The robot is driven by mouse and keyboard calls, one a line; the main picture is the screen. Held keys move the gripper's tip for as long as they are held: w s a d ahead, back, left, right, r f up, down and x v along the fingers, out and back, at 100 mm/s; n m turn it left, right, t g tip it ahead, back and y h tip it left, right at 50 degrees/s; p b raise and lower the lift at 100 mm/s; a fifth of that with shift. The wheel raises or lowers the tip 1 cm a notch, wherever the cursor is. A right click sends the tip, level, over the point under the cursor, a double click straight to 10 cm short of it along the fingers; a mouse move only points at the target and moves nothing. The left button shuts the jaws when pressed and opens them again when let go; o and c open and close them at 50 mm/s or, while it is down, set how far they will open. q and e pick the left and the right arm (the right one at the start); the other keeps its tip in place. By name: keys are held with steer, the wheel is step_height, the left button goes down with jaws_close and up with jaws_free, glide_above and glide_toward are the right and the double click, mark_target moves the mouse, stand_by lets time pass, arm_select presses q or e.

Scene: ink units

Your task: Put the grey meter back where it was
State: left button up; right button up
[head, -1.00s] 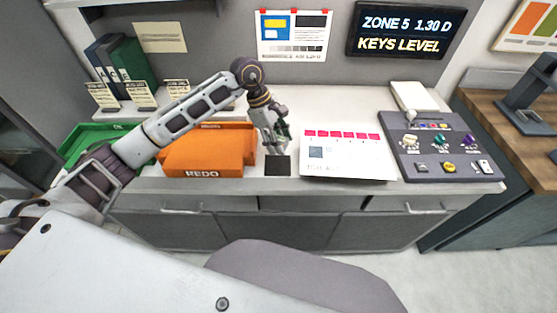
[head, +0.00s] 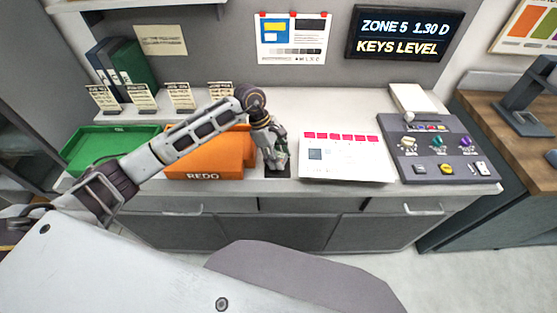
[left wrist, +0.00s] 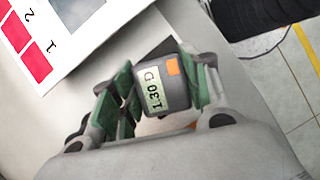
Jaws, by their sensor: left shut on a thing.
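The grey meter (left wrist: 172,93), with a small display reading 1.30 D and an orange button, is between the green-padded fingers of my left gripper (left wrist: 160,98) in the left wrist view. In the head view the left gripper (head: 278,162) points down over the dark square pad (head: 284,174) at the counter's front and hides most of it. The pad also shows behind the meter in the left wrist view (left wrist: 158,50). I cannot tell whether the meter touches the pad. My right gripper is not in view.
An orange REDO tray (head: 203,176) stands just left of the gripper, with a green tray (head: 85,150) beyond. A white sheet with red patches (head: 346,162) lies close on the right. A control console (head: 440,160) is farther right. A screen (head: 408,34) reads ZONE 5 1.30 D, KEYS LEVEL.

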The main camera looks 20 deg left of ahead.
arm_select(q)
step_height(320, 180, down, 2)
steer(key=shift+f, duration=0.1)
steer(key=shift+f, duration=0.15)
steer(key=o, duration=1.1)
steer(key=shift+c, duration=0.2)
